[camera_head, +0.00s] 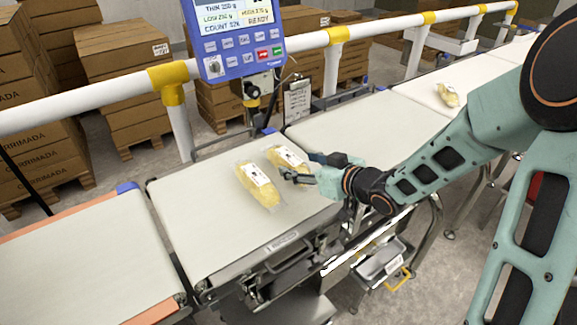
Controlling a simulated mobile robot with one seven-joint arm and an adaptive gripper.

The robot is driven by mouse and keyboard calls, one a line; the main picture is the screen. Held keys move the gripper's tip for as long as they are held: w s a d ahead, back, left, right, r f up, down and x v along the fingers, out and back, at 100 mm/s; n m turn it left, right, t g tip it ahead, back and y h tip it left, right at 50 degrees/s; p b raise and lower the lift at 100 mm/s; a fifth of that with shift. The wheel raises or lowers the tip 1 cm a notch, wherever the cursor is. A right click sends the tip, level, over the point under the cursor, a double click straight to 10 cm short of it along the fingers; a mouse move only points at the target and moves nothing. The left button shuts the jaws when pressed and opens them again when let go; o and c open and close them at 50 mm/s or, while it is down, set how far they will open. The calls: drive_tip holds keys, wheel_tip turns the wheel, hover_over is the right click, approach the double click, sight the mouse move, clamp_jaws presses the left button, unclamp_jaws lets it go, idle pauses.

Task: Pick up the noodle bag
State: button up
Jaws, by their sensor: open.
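Two clear noodle bags with yellow contents and white labels lie close together on the middle weighing belt. The nearer noodle bag (259,188) lies to the left of my gripper. The second noodle bag (285,155) lies just behind and to its right, by my fingertips. A third yellow bag (448,95) lies on a belt farther right. My gripper (300,168) is open and reaches in from the right, low over the belt. Its fingers are close to both nearer bags. I cannot tell whether they touch either one.
The weighing belt (215,235) has free room left and in front of the bags. A blue display unit (240,35) and a white-yellow rail (90,100) stand behind it. Another belt (80,265) adjoins at left. A metal tray (382,260) hangs below at right.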

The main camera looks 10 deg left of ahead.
sight(289, 161)
drive_tip(key=b+x, duration=0.1)
drive_tip(key=x, duration=0.4)
drive_tip(key=shift+w+a+f, duration=0.1)
drive_tip(key=shift+a+f, duration=0.15)
drive_tip(key=shift+f, duration=0.05)
drive_tip(key=shift+c, duration=0.3)
drive_tip(key=c, duration=1.2)
drive_tip(key=shift+c, duration=1.1)
drive_tip(key=shift+r, duration=0.15)
